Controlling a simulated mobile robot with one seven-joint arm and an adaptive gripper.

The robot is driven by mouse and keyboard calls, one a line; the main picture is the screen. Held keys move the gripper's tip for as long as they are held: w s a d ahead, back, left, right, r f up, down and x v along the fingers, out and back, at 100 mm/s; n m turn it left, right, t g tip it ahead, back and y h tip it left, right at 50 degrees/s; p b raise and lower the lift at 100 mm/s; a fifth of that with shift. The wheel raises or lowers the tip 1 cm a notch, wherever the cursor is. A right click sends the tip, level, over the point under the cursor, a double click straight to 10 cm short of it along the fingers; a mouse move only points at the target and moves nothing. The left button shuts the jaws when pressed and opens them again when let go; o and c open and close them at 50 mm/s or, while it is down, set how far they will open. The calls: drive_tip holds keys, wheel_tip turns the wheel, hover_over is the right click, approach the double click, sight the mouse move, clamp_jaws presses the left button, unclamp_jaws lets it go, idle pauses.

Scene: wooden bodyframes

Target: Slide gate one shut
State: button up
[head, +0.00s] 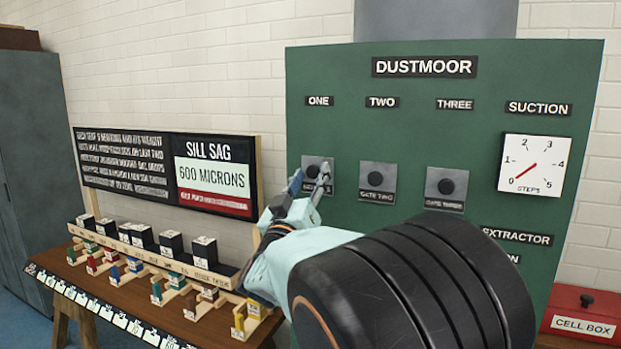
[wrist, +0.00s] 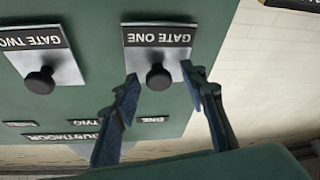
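Gate one is a grey plate (head: 308,160) with a black knob (head: 312,172), under the ONE label on the green DUSTMOOR panel (head: 450,130). In the wrist view its plate (wrist: 139,58) appears upside down, labelled GATE ONE, with its knob (wrist: 159,77) clear. My gripper (head: 310,178) is at gate one and partly covers its plate and label in the head view. In the wrist view my gripper (wrist: 160,75) is open, one finger on each side of the knob. A gap shows between the knob and each finger. Nothing is held.
The gate two plate (head: 377,183) and gate three plate (head: 446,188) sit to the right. A suction dial (head: 534,164) is farther right. A red cell box (head: 582,313) stands low at right. A wooden bench (head: 150,303) with several blocks is at left.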

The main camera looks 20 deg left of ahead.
drive_tip(key=shift+s, duration=0.1)
drive_tip(key=v, duration=1.2)
